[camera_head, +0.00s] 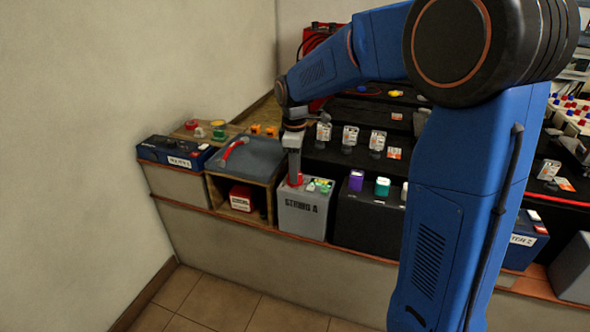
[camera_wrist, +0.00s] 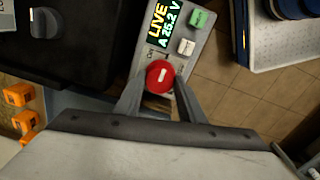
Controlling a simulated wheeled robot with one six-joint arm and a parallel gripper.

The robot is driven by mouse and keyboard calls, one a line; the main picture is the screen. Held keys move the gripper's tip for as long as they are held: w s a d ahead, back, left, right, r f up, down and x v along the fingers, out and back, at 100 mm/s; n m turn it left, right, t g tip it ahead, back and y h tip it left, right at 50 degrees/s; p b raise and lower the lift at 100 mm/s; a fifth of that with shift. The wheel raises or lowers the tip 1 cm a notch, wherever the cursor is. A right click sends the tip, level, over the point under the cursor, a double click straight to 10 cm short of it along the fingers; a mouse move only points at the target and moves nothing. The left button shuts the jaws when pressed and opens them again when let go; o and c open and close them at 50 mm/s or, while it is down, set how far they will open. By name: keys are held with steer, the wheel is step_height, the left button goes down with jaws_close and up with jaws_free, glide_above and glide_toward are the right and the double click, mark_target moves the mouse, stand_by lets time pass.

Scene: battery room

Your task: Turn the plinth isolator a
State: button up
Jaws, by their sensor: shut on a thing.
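The isolator is a round red knob (camera_wrist: 160,77) with a white pointer bar, on top of a grey box (camera_head: 303,217) lettered "STRING A". In the wrist view a display (camera_wrist: 162,24) beside it reads "LIVE" and "A 26.2 V", and a label "On" is printed near the knob. My gripper (camera_head: 294,178) points down onto the knob. In the wrist view its two fingers close on the knob from both sides. The white bar lies roughly along the box's length. In the head view the fingers mostly hide the knob.
A green button (camera_wrist: 198,18) and a white button (camera_wrist: 187,46) sit close by on the box. To the left in the head view are a cubby with a red box (camera_head: 241,198) and a dark blue battery (camera_head: 174,152). A black unit (camera_head: 366,218) stands right of the grey box.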

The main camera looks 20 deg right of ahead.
steer(key=shift+m, duration=0.3)
steer(key=m, duration=0.3)
steer(key=shift+m, duration=0.3)
steer(key=m, duration=1.3)
steer(key=shift+w+m+g, duration=0.1)
steer(key=shift+m+g, duration=0.2)
steer(key=o, duration=1)
steer(key=shift+o, duration=0.2)
steer(key=shift+r, duration=0.1)
